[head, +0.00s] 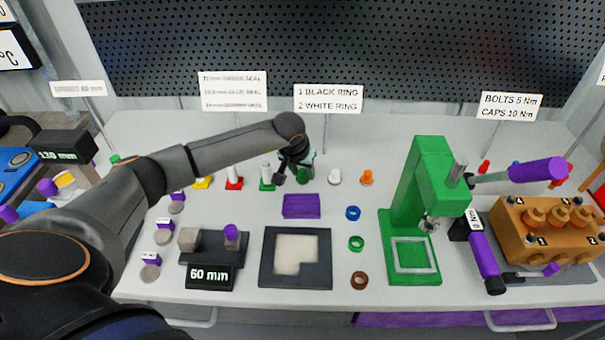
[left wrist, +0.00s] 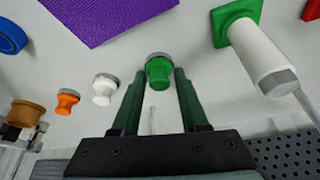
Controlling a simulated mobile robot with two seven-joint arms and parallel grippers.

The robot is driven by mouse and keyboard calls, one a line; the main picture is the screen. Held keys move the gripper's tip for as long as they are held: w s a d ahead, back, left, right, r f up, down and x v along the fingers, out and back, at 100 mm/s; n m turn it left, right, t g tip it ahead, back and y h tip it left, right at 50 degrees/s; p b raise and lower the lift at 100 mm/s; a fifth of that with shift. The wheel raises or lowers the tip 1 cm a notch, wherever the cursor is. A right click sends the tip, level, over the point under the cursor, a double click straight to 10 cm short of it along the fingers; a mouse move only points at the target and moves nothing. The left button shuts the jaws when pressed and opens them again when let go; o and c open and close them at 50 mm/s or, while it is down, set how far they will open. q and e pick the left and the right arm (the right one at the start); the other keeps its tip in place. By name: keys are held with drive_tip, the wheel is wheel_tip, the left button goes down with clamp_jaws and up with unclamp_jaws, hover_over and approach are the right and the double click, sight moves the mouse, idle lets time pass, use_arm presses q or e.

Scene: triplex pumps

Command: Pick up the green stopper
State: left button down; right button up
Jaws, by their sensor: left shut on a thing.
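The green stopper (head: 303,175) stands on the bench behind the purple block, in a row with a white stopper (head: 334,177) and an orange stopper (head: 367,177). My left gripper (head: 291,171) reaches down at it from behind. In the left wrist view the green stopper (left wrist: 158,70) has a grey disc at one end and sits between the fingertips of my left gripper (left wrist: 158,80), which is shut on it. It appears to be still at the bench surface. My right gripper is not in view.
The purple block (head: 300,206) lies in front. A green press (head: 420,200) stands to the right. Label signs (head: 328,98) stand behind.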

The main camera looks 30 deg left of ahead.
sight(303, 172)
use_arm(q)
drive_tip(key=shift+r, duration=0.5)
drive_tip(key=r, duration=0.1)
drive_tip(key=r+b, duration=0.1)
drive_tip(key=shift+s+d+r, duration=0.1)
drive_tip(key=shift+d+r, duration=0.1)
drive_tip(key=shift+r, duration=0.2)
drive_tip(key=s+d+r+b, duration=0.2)
drive_tip(key=s+d+r, duration=0.7)
drive_tip(key=d, duration=0.1)
drive_tip(key=shift+d, duration=0.2)
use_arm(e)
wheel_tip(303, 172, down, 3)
use_arm(q)
drive_tip(key=shift+r, duration=0.1)
